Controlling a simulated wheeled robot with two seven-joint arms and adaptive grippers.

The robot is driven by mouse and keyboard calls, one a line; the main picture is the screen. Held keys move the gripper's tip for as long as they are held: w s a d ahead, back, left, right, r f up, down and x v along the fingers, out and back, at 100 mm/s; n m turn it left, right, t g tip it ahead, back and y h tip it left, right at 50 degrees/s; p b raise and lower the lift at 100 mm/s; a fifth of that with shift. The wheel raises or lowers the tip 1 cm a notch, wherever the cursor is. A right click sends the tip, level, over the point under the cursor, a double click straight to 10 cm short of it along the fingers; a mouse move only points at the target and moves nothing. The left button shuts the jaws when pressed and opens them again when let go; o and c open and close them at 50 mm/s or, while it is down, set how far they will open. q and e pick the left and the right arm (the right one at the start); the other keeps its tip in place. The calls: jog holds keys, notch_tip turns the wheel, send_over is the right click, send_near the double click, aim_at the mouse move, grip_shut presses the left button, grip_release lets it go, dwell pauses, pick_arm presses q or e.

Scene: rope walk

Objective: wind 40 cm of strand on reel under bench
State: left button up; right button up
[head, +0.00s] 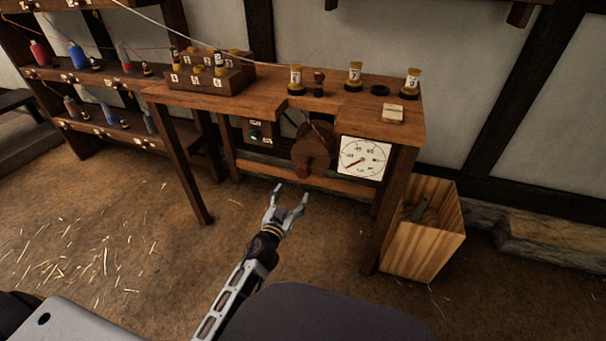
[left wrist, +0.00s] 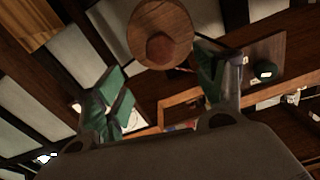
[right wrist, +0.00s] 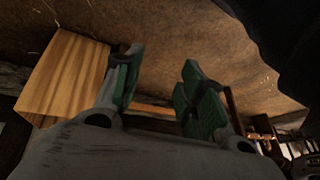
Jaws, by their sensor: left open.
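The wooden reel (head: 318,139) hangs under the bench (head: 330,100), left of a white dial (head: 362,157) with a red needle. A reddish-brown knob (head: 304,169) stands out from the reel's lower front. A pale strand shows at the reel's top. My left gripper (head: 290,194) is open and empty, in front of and below the reel, apart from it. In the left wrist view the reel (left wrist: 160,20) and its knob (left wrist: 161,49) show beyond the open fingers. My right gripper (right wrist: 162,88) is open and empty in the right wrist view; the head view does not show it.
A small box with a green button (head: 254,134) is under the bench, left of the reel. Bench legs and a low crossbar (head: 340,183) surround the space. A wooden bin (head: 425,240) stands right of the bench. A rack of spools (head: 100,80) is at left.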

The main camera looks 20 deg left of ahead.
aim_at(302, 175)
pick_arm(q)
jog(key=w, duration=0.7)
jog(key=shift+w+d+b, duration=0.1)
jog(key=shift+w+b, duration=0.2)
jog(key=shift+b, duration=0.1)
jog(key=shift+w, duration=0.55)
jog(key=shift+w+d, duration=0.1)
jog(key=shift+w, duration=1.2)
jog(key=shift+w+b, duration=0.4)
jog(key=shift+w, duration=0.4)
pick_arm(e)
jog(key=shift+t, duration=0.3)
jog(key=f, duration=0.2)
jog(key=a+f, duration=0.1)
jog(key=f, duration=0.1)
jog(key=shift+s, duration=0.1)
pick_arm(q)
jog(key=c, duration=1)
jog(key=shift+c, duration=0.2)
pick_arm(e)
jog(key=shift+w+r, duration=0.4)
jog(key=shift+w, duration=0.1)
